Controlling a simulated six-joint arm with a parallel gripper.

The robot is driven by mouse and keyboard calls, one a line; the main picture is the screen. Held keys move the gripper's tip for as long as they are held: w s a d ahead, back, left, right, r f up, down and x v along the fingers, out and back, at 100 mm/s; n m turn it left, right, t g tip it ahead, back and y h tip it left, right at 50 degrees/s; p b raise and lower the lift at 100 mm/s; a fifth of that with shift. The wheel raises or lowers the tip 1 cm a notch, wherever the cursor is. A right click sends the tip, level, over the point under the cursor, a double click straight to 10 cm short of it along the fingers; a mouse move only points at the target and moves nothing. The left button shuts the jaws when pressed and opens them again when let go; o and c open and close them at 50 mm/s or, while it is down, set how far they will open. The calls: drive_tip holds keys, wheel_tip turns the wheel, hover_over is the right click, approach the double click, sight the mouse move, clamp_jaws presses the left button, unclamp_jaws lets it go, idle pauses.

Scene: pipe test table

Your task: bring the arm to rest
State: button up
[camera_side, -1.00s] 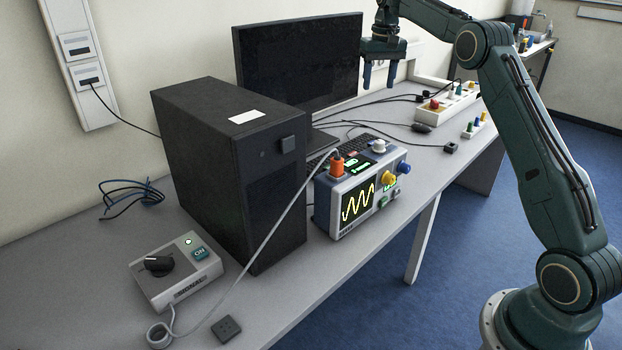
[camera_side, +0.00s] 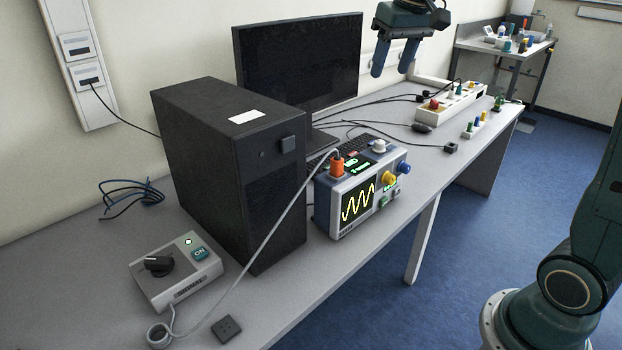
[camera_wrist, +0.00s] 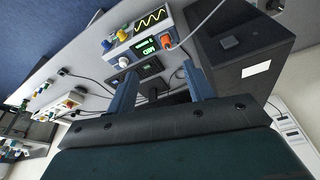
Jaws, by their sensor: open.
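My gripper (camera_side: 393,58) is open and empty, high above the table at the top of the side view, to the right of the monitor. Its two blue fingers point down and stand apart. In the wrist view my gripper (camera_wrist: 158,88) shows both fingers spread, with nothing between them but the background. My upper arm runs out of the side view at the right edge. The oscilloscope (camera_side: 335,222) with a yellow wave stands on the table (camera_side: 300,310), below and to the left of my gripper. An orange plug (camera_side: 337,166) sits on its top with a grey cable.
A black computer tower (camera_side: 205,160) and a monitor (camera_side: 300,65) stand at the back. A signal box (camera_side: 175,270) with a knob is front left. A white strip (camera_side: 450,103) with colored plugs lies toward the far end. The air around my gripper looks clear.

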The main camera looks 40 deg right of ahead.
drive_tip(key=s+a+f+n, duration=0.1)
drive_tip(key=s+a+f, duration=0.2)
drive_tip(key=s, duration=0.4)
drive_tip(key=s+a+f+n+t, duration=0.1)
drive_tip(key=s+a+f, duration=0.2)
drive_tip(key=s, duration=0.4)
drive_tip(key=s+a+f+n+t, duration=0.1)
drive_tip(key=s+a+f, duration=0.2)
drive_tip(key=s, duration=0.5)
drive_tip(key=shift+a+f+y, duration=0.35)
drive_tip(key=shift+f+y, duration=0.05)
drive_tip(key=shift+f, duration=0.2)
